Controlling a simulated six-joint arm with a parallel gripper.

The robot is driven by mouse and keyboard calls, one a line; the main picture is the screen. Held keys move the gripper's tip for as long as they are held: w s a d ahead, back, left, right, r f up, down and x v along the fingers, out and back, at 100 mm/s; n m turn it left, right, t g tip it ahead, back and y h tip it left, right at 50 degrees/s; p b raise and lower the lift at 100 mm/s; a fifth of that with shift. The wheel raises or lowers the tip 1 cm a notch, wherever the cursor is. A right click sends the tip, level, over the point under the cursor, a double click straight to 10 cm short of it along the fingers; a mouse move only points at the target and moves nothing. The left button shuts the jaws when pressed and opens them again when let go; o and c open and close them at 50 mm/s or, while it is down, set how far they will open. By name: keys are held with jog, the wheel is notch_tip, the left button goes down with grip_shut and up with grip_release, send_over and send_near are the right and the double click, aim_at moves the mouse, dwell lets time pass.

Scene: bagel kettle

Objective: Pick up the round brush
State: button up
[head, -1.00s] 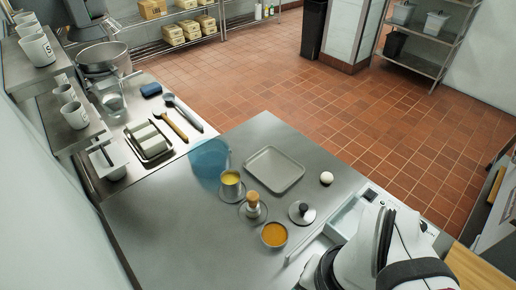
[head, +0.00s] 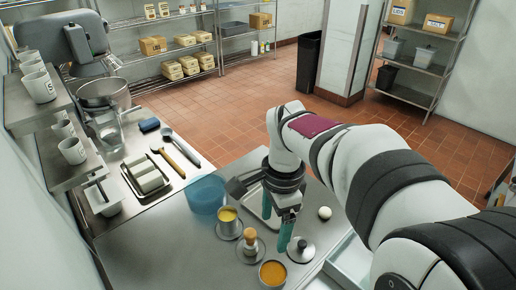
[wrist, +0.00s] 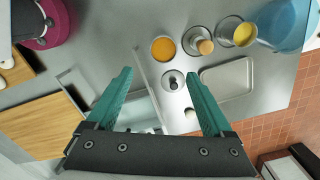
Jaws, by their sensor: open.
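The round brush (head: 250,238), with a tan wooden knob handle, stands upright on a round metal dish on the steel counter. It also shows in the wrist view (wrist: 205,45), above and right of my fingers; its bristles cannot be made out. My gripper (head: 277,222) has teal fingers spread apart with nothing between them. It hangs above the counter, to the right of the brush in the head view and apart from it. In the wrist view my gripper (wrist: 158,76) opens toward the dark-knobbed metal lid (wrist: 173,80), with the brush beyond the right fingertip.
Close to the brush stand a can of yellow contents (head: 228,222), a bowl of orange liquid (head: 272,273) and a translucent blue container (head: 206,194). A grey tray (wrist: 228,80) and a white egg-like object (head: 324,212) lie nearby.

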aim_at(250, 240)
jog(key=w+a+f+m, duration=0.4)
jog(key=w+a+f, duration=0.2)
jog(key=w, duration=0.3)
jog(key=shift+h, duration=0.3)
notch_tip(250, 240, down, 15)
jog(key=shift+w+d+f, duration=0.15)
grip_shut()
